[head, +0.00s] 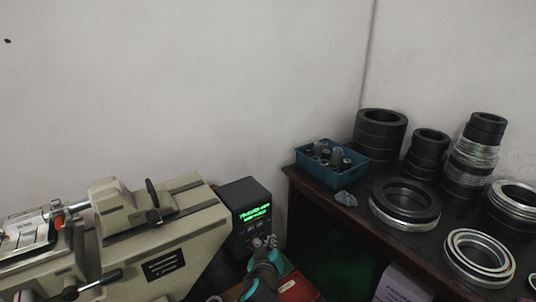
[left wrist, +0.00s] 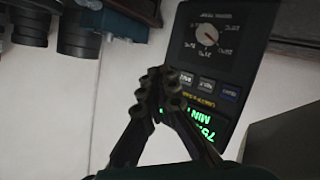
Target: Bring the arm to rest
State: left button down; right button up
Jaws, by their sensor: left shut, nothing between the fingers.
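My left gripper (head: 264,242) is low in the middle of the head view, in front of a black display box (head: 243,197) with green lit digits. In the left wrist view the fingers of my left gripper (left wrist: 160,88) are closed together with nothing between them. The same display box shows behind the fingers in that view, with a round dial and buttons (left wrist: 207,35). I cannot tell whether the fingertips touch the box. My right gripper is not in view.
A beige machine (head: 165,235) stands at the left, beside the display box. A dark table (head: 345,209) at the right bears a blue bin (head: 359,172) of small parts, stacked black rings (head: 380,137) and metal bearing rings (head: 479,254). A red box (head: 297,288) lies low beside my arm.

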pick_arm(q)
jog(key=s+a+r+m+g+y, duration=0.1)
jog(key=s+a+r+g+y, duration=0.2)
jog(key=s+a, duration=0.95)
jog(key=shift+s+a+f+m+g+h, duration=0.25)
jog(key=shift+s+a+f+m+g, duration=0.4)
jog(key=shift+s, duration=1.6)
jog(key=shift+s+a+f+m+g+h, duration=0.3)
jog(key=shift+s+a+f+g, duration=0.6)
jog(key=shift+s, duration=1.3)
jog(key=shift+s+a+f+m+g+h, duration=0.15)
jog(key=shift+s+a+f+m+g, duration=0.65)
jog(key=shift+s, duration=1.45)
jog(key=shift+a+r+n+t, duration=0.2)
jog(key=shift+r+n+t, duration=0.05)
jog(key=shift+r, duration=0.05)
